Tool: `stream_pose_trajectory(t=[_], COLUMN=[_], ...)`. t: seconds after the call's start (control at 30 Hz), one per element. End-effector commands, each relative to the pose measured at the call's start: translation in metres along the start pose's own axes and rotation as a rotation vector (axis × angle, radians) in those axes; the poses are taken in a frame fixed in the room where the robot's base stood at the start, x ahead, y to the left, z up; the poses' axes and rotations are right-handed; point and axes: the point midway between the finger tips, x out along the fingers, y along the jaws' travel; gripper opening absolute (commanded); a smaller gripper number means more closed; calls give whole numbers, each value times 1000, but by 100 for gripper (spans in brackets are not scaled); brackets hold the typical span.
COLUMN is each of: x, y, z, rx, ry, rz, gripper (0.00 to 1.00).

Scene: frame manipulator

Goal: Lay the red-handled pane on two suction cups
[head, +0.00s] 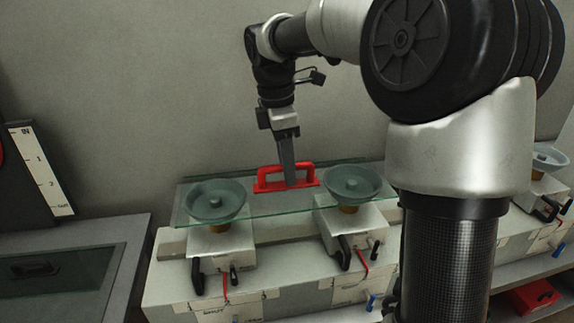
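The clear greenish glass pane (285,208) lies roughly level over two grey suction cups, the left cup (216,201) and the right cup (353,184), which show through the glass. I cannot tell whether it touches both cups. Its red handle (265,181) stands up between the cups, towards the back edge. My gripper (287,172) points down at the middle of the handle. Its fingers cross the handle bar and appear shut on it, though the far finger is mostly hidden. The pane's right end is partly hidden by my arm.
The cups stand on pale blocks with black levers on a long grey bench (300,300). Another cup (548,158) stands at far right, above a red box (532,298). A grey cabinet (70,240) and a scale board (42,170) are at left. The wall is close behind.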

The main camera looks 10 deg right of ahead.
Motion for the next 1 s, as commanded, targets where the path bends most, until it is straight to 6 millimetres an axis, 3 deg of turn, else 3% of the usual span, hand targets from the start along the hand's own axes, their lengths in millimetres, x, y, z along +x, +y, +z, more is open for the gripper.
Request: stream_pose_trajectory(t=[0.27,0.47,1.0], x=[3,-14,-140], y=[-1,0,1], z=[0,0,-1], rx=[-1,-1,-2], ry=[1,0,1], rz=[-7,-2,0], gripper=[36,36,36])
